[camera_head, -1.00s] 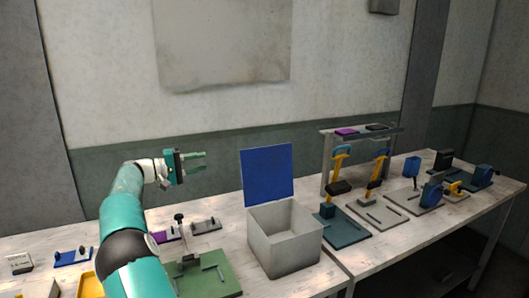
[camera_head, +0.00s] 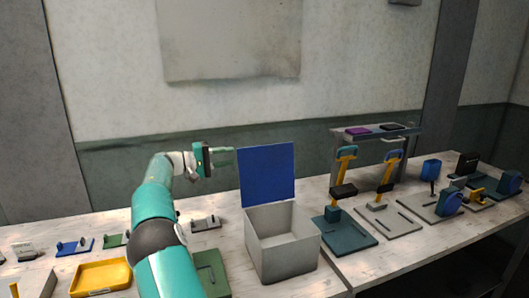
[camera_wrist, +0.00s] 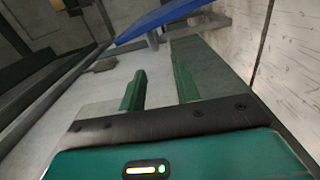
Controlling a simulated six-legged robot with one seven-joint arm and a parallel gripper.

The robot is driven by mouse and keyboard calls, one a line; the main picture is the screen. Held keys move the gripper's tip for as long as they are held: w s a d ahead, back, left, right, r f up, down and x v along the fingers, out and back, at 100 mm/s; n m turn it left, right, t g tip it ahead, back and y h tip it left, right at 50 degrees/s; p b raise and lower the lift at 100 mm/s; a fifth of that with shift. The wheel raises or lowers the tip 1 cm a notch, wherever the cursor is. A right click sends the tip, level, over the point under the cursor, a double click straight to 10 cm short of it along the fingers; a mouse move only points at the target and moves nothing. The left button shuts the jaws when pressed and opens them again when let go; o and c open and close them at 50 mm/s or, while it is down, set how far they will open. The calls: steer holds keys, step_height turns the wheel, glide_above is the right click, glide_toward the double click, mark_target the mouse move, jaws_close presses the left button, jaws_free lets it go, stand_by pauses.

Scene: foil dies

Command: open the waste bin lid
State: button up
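The waste bin is a pale grey box (camera_head: 284,257) with an open top, standing on the bench in the middle of the head view. Its blue lid (camera_head: 267,175) stands upright at the back of the box, so the inside shows. The lid also appears edge-on as a blue strip in the wrist view (camera_wrist: 163,19). My gripper (camera_head: 231,158) is in the air left of the lid, close to its left edge in the picture; I cannot tell whether they touch. In the wrist view its two green fingers (camera_wrist: 160,82) are apart with nothing between them.
Right of the bin are a dark teal base (camera_head: 345,236) with a yellow-handled tool and a grey rack (camera_head: 377,132). Left are a yellow tray (camera_head: 101,279), a green plate (camera_head: 210,272) and small blocks.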

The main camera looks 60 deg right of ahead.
mark_target(262, 151)
steer(key=x, duration=1.2)
steer(key=shift+s+r, duration=0.25)
steer(key=shift+s, duration=0.2)
steer(key=shift+c, duration=0.4)
jaws_close()
